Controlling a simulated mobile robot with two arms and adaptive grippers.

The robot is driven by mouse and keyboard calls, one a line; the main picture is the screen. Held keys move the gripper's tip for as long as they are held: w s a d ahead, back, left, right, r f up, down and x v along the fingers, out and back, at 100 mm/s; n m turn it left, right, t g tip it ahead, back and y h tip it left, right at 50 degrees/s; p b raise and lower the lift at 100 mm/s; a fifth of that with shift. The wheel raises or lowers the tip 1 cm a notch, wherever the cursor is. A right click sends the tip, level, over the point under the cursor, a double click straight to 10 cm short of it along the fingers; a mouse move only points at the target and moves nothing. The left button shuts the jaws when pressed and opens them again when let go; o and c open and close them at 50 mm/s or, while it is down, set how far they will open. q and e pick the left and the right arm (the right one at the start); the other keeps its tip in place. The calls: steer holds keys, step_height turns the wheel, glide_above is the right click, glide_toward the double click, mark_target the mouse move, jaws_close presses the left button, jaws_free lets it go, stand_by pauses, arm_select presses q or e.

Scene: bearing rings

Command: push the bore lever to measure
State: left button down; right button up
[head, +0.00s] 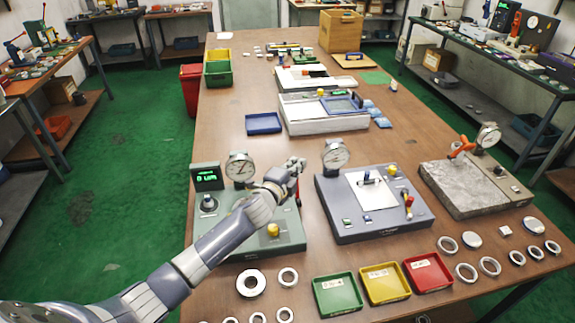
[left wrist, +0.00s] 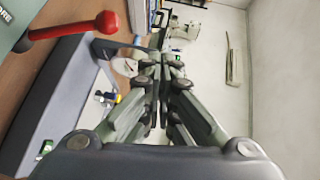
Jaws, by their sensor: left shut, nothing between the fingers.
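The bore station (head: 270,240) is a grey-green box at the table's near left, with a dial gauge (head: 240,168) and a green-lit display (head: 207,177). In the left wrist view, a lever with a red ball knob (left wrist: 106,22) comes from the upper left, beside lettering that reads "ORE". In the head view my left arm mostly hides this lever. My left gripper (head: 297,164) is above the station's right side, its fingers shut and empty. In the left wrist view the fingertips (left wrist: 160,60) are right of the red knob, apart from it in the picture. My right gripper is out of view.
A blue-grey station (head: 375,225) with its own dial and lever stands close to the right. Green (head: 337,294), yellow (head: 385,283) and red (head: 427,271) trays lie in front, with several metal rings around. A granite block (head: 465,190) stands further right.

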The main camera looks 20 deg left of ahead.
arm_select(q)
steer(key=s+r, duration=0.3)
steer(key=s, duration=0.2)
steer(key=shift+a+r, duration=0.25)
steer(key=shift+a, duration=0.2)
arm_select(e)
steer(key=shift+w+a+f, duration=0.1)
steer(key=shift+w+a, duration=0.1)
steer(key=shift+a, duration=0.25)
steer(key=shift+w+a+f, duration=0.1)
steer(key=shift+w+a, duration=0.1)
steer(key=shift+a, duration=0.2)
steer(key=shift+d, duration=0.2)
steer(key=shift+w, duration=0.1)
